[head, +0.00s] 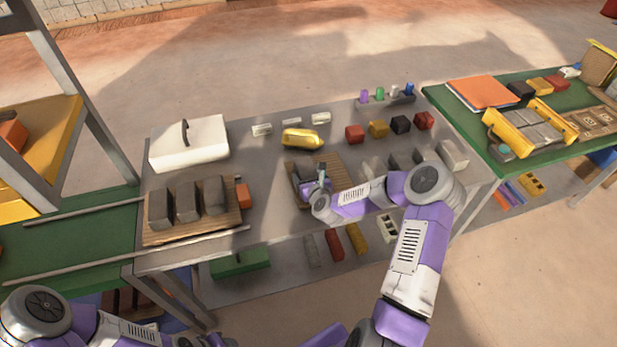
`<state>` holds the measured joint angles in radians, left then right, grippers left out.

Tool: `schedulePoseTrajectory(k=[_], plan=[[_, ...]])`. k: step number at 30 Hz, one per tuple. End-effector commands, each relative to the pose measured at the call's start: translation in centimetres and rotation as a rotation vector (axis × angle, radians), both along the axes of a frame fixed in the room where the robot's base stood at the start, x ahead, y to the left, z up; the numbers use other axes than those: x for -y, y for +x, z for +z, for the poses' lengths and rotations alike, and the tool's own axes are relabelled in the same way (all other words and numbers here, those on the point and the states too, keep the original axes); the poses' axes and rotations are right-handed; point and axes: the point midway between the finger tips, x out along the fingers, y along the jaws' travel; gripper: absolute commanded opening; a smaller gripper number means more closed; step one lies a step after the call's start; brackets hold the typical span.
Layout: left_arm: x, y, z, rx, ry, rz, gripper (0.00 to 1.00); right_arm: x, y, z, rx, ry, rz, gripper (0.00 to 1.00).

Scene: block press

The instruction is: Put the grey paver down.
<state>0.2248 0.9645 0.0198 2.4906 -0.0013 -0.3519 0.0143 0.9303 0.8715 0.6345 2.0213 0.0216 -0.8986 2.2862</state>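A dark grey paver (303,172) is at a small wooden board (334,172) in the middle of the grey table. My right gripper (319,187) reaches down onto it from the right. The gripper and wrist cover part of the paver, so I cannot tell whether the fingers are closed on it or whether it rests fully on the board. Three more grey pavers (186,203) stand in a row on a larger wooden board (190,232) at the left. My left arm shows at the bottom left, but its gripper is out of view.
A white lidded box (189,146) and a yellow object (301,138) lie behind. An orange block (242,196) sits beside the grey row.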

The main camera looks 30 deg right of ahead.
Motion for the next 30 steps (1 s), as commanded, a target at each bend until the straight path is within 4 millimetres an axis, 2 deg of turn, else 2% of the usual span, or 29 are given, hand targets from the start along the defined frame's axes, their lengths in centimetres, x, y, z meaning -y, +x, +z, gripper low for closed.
schedulePoseTrajectory(k=[3, 14, 19, 30], plan=[[0.0, 0.0, 0.0, 0.000, 0.000, 0.000, 0.43, 0.0, 0.0, 0.1, 0.000, 0.000, 0.000, 0.94], [0.0, 0.0, 0.3, 0.000, 0.000, 0.000, 0.43, -0.1, -0.3, 0.4, 0.000, 0.000, 0.000, 0.94], [0.0, 0.0, 0.7, 0.000, 0.000, 0.000, 0.43, -0.5, -2.5, 1.4, 0.000, 0.000, 0.000, 0.94], [0.0, 0.0, 1.7, 0.000, 0.000, 0.000, 0.43, -2.0, -8.8, 4.0, -0.001, -0.001, -0.001, 0.94]])
